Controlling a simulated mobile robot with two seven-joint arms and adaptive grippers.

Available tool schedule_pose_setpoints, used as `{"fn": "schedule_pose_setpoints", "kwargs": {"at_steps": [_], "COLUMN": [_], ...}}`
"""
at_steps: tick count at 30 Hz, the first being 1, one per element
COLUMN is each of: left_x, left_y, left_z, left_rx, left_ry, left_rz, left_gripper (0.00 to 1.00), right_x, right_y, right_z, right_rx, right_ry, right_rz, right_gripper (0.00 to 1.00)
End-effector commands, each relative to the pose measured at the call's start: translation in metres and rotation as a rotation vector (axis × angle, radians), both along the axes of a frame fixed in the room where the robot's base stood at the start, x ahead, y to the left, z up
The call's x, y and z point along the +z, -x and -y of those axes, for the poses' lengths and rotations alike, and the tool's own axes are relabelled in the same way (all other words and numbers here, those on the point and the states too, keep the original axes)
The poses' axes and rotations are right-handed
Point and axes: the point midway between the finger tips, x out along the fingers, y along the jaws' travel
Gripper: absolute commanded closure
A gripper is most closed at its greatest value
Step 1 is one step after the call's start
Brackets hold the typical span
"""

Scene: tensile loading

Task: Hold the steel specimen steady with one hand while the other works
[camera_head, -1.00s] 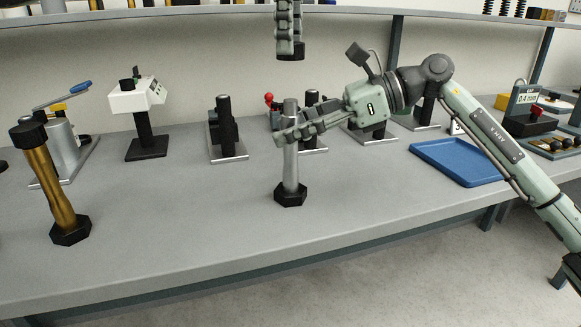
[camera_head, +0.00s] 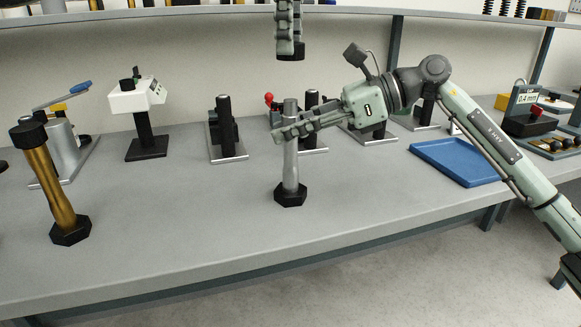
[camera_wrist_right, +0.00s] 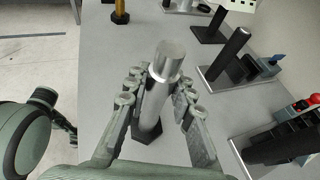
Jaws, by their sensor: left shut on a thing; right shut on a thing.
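The steel specimen (camera_head: 290,168) stands upright on the bench with a black hexagonal foot at its base and a bare, narrower top. My right gripper (camera_head: 281,135) is shut around its upper part from the right. In the right wrist view the specimen (camera_wrist_right: 169,62) shows between the two fingers, its bare top sticking out past them. My left gripper (camera_head: 289,30) hangs at the top middle, above and apart from the specimen. It is shut on a black piece (camera_head: 291,50), likely a grip nut, held at its tips.
A brass specimen (camera_head: 52,185) with black ends stands at the left. A white device (camera_head: 138,98), black posts on plates (camera_head: 226,125) and a blue tray (camera_head: 457,161) are on the bench. The bench front is clear around the steel specimen.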

Motion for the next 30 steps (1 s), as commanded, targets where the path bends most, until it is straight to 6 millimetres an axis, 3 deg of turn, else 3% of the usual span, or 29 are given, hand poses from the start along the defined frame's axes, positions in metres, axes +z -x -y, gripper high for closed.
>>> {"fn": "schedule_pose_setpoints", "kwargs": {"at_steps": [13,30], "left_x": [-0.048,-0.05], "left_y": [0.0,0.0], "left_z": [0.0,0.0], "left_rx": [-0.001,0.0], "left_ry": [0.0,0.001], "left_rz": [-0.003,-0.002], "left_gripper": [0.94,0.94], "right_x": [0.0,0.0], "right_y": [0.0,0.0], "right_z": [0.0,0.0], "right_rx": [-0.001,-0.001], "right_ry": [0.0,0.0], "right_rz": [0.0,0.0], "right_gripper": [1.0,1.0]}}
